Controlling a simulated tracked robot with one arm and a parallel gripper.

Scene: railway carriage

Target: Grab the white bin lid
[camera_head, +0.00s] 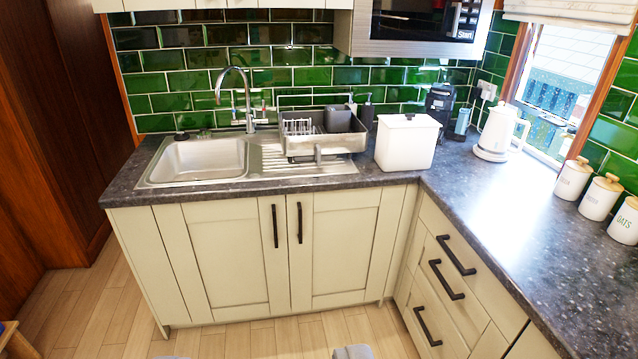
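The white bin (406,146) stands on the dark worktop near the back corner, right of the dish rack. It is a squarish white box, wider at the top. Its flat white lid (409,120) sits on top, with a small dark knob at the middle of the back part. The lid looks closed on the bin. I cannot make out my gripper in this view, and nothing touches the lid.
A grey dish rack (322,137) and a sink (202,161) are left of the bin. A dark appliance (439,104), white kettle (500,130) and canisters (600,197) stand to the right. A microwave (413,25) overhangs the back. The worktop (500,213) in front right is clear.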

